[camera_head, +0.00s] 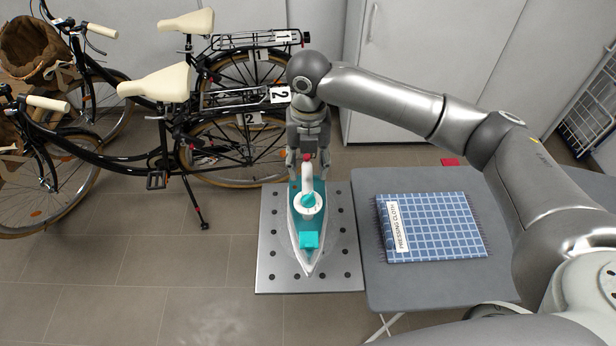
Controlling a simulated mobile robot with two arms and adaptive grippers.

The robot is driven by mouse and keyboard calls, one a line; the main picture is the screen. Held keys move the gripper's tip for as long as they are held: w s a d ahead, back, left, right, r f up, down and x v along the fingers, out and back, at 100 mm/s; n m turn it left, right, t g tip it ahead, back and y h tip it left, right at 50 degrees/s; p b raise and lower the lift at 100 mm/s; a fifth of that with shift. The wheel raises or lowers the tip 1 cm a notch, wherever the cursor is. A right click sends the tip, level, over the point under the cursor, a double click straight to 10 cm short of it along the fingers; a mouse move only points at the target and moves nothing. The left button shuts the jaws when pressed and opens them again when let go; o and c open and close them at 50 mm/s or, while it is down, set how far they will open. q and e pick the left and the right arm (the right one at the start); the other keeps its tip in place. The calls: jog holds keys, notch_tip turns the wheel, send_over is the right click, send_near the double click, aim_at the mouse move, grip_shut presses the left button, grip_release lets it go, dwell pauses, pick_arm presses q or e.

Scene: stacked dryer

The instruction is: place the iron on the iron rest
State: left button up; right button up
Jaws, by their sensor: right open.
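The iron (309,232) is teal and white, with its pointed tip toward the bottom of the picture. It lies on the iron rest (275,272), a grey metal plate with dark round holes, left of the grey table. My right gripper (307,160) is just above the rear end of the iron's white handle, pointing down. Its jaws are open, and I cannot tell whether a finger touches the handle. The iron's rear is partly hidden by the gripper. My left gripper is not in view.
The grey table (430,285) holds a folded blue checked pressing cloth (440,225). Two bicycles (150,130) with cream saddles stand at the left. White cabinets (430,60) stand behind. A small red object (451,162) lies past the table's back edge. The tiled floor at lower left is clear.

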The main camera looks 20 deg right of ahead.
notch_tip(320, 180, up, 7)
jog(key=b, duration=0.1)
dwell(0.7)
